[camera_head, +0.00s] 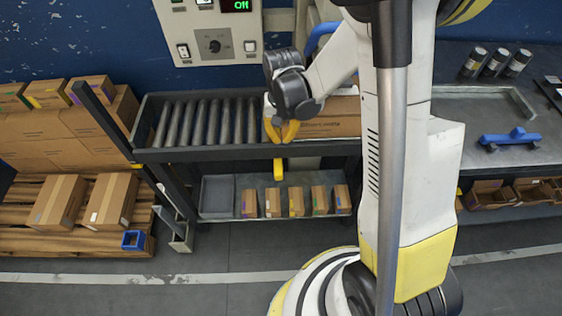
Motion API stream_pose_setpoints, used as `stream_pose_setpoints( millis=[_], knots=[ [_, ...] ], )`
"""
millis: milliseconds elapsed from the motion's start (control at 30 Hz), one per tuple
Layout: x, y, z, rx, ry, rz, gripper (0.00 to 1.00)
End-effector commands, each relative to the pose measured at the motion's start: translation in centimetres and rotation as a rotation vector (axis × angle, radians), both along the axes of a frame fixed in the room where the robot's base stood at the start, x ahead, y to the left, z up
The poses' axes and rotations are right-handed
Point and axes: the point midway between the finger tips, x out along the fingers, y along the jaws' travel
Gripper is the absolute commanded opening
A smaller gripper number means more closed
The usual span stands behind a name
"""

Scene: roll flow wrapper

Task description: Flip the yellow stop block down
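My gripper (281,133) is at the front rail of the roller conveyor (205,122), beside a cardboard box. Its wrist is dark grey, and yellow-orange pieces that look like its fingers show below it. They are small and close together, so I cannot tell whether they are open or shut. A small upright yellow piece (278,169) shows just below the front rail, under my gripper. It may be the yellow stop block, but I cannot tell for sure. Whether my gripper touches it is unclear.
The cardboard box (335,122) lies on the conveyor's right part, partly hidden by my arm. Several small boxes (272,202) stand on the lower shelf. A control panel (213,40) reads "Off". Cartons on a pallet (60,243) stand left. A blue-handled tool (510,138) lies on the right bench.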

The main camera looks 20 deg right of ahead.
Motion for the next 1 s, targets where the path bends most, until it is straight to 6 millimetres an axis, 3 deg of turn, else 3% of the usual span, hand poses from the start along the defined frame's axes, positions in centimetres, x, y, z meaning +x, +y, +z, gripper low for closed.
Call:
stream_pose_setpoints(
  millis=[167, 267, 700, 1000],
  knots=[
    [0.0, 0.0, -1.0, 0.000, 0.000, 0.000, 0.00],
    [0.0, 0.0, -2.5, 0.000, -0.001, 0.000, 0.00],
    [0.0, 0.0, -11.6, 0.000, -0.001, 0.001, 0.00],
    [0.0, 0.0, -14.0, 0.000, -0.001, 0.001, 0.00]
  ],
)
